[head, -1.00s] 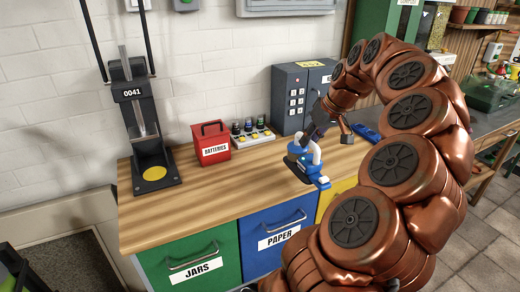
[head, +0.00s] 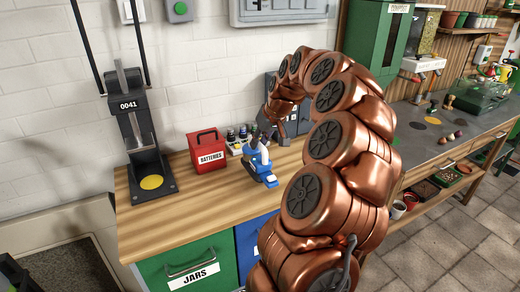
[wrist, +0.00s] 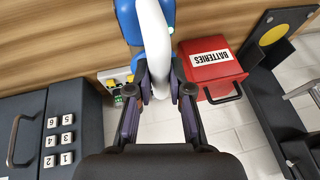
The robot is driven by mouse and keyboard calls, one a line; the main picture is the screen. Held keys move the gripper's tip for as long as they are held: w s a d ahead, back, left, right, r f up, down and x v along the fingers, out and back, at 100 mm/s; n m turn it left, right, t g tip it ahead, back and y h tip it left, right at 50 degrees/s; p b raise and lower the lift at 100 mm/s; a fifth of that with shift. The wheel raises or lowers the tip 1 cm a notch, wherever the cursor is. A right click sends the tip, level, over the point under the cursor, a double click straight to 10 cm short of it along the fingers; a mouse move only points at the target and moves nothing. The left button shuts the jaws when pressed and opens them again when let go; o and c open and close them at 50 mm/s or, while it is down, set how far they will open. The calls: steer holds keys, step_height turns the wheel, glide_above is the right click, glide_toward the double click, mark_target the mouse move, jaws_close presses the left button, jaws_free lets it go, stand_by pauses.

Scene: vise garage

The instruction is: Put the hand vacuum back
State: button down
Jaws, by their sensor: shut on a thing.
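The blue-and-white thing, which I take for the hand vacuum (head: 260,168), is upright at the front of the wooden bench, right of the red batteries box. In the wrist view the vacuum (wrist: 150,35) shows a white curved part between my fingers and a blue part at the top. My gripper (wrist: 157,85) is shut on the white part. In the head view my gripper (head: 263,130) is small and partly hidden by the vacuum and my arm. I cannot tell whether the vacuum's base touches the bench top.
A red batteries box (head: 209,153) stands close left of the vacuum. A black stand marked 0041 (head: 135,130) with a yellow disc is further left. A dark keypad box (wrist: 45,135) is near. The bench front-left is clear.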

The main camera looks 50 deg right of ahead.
mark_target(260, 156)
steer(key=shift+f+p, duration=0.55)
steer(key=shift+f, duration=1.2)
steer(key=c, duration=1.1)
jaws_free()
steer(key=shift+o, duration=0.2)
steer(key=b+v, duration=0.2)
steer(key=v, duration=1)
steer(key=shift+a, duration=0.1)
